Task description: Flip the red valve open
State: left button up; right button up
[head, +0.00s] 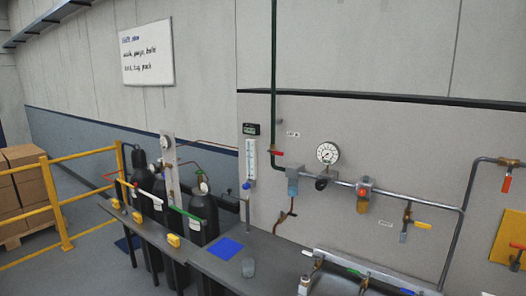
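A small red lever handle (277,153) sits on the dark green vertical pipe (274,80), left of the round gauge, and lies roughly level across the pipe. An orange-red handle (506,183) hangs down from the grey pipe at the far right. A red-capped fitting (363,183) sits on the grey wall pipe, and a thin red bar (125,184) shows at the gas cylinders. I cannot tell from this view which red part is the valve in question. Neither of my grippers is in view.
A round gauge (328,153) and a yellow handle (423,225) are on the wall piping. Black cylinders (203,215) and a yellow railing (60,210) stand left.

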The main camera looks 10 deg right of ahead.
aim_at(275, 152)
jog(key=z, duration=0.25)
jog(key=i, duration=0.9)
jog(key=z, duration=0.6)
jog(key=i, duration=1.05)
